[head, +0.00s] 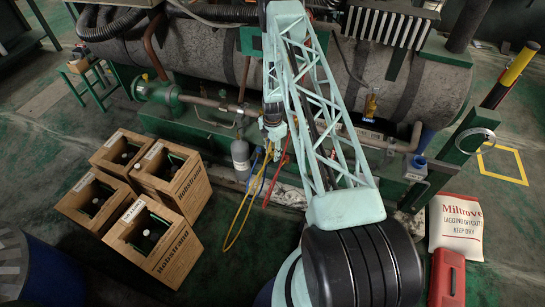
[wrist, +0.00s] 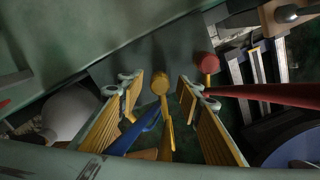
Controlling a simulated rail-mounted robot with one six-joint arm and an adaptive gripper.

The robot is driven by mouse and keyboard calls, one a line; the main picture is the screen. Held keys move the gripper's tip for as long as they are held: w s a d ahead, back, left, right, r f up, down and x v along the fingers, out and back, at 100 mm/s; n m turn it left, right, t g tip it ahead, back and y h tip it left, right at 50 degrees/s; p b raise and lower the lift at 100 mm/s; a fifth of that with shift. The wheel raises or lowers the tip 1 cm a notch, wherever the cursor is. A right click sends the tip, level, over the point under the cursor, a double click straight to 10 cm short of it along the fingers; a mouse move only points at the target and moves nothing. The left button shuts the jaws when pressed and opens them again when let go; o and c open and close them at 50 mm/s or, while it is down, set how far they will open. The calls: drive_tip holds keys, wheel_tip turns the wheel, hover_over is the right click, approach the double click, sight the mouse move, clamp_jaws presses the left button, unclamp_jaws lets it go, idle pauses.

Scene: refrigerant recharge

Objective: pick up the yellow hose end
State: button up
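My gripper (wrist: 160,96) is open in the wrist view, with its two ribbed yellow pads apart. The yellow hose end (wrist: 160,82) shows between the fingertips, with visible gaps to both pads. Its yellow hose (wrist: 166,135) runs down between the fingers. In the head view my gripper (head: 273,134) points down in front of the green skid, and the yellow hose (head: 238,220) hangs below it in a loop to the floor. The hose end itself is hard to make out there. I cannot tell the depth between fingertips and hose end.
A blue hose (wrist: 142,128) lies close left of the yellow one between the fingers. A red hose end (wrist: 207,64) sits just right of the right finger. A grey cylinder (head: 240,155) stands left of my gripper. Several wooden crates (head: 178,250) stand at left.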

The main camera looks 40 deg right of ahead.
drive_tip(key=shift+f, duration=0.5)
drive_tip(key=shift+c, duration=0.2)
drive_tip(key=c, duration=0.9)
drive_tip(key=shift+r, duration=0.1)
drive_tip(key=shift+r, duration=1.05)
drive_tip(key=shift+r+p, duration=0.45)
drive_tip(key=shift+r, duration=0.4)
drive_tip(key=s+a, duration=0.2)
drive_tip(key=s, duration=0.3)
drive_tip(key=s+a+p, duration=0.1)
drive_tip(key=s, duration=0.4)
drive_tip(key=s+a+r, duration=0.1)
drive_tip(key=s+a, duration=0.1)
drive_tip(key=s, duration=0.3)
drive_tip(key=shift+a+p, duration=0.3)
drive_tip(key=shift+p, duration=0.05)
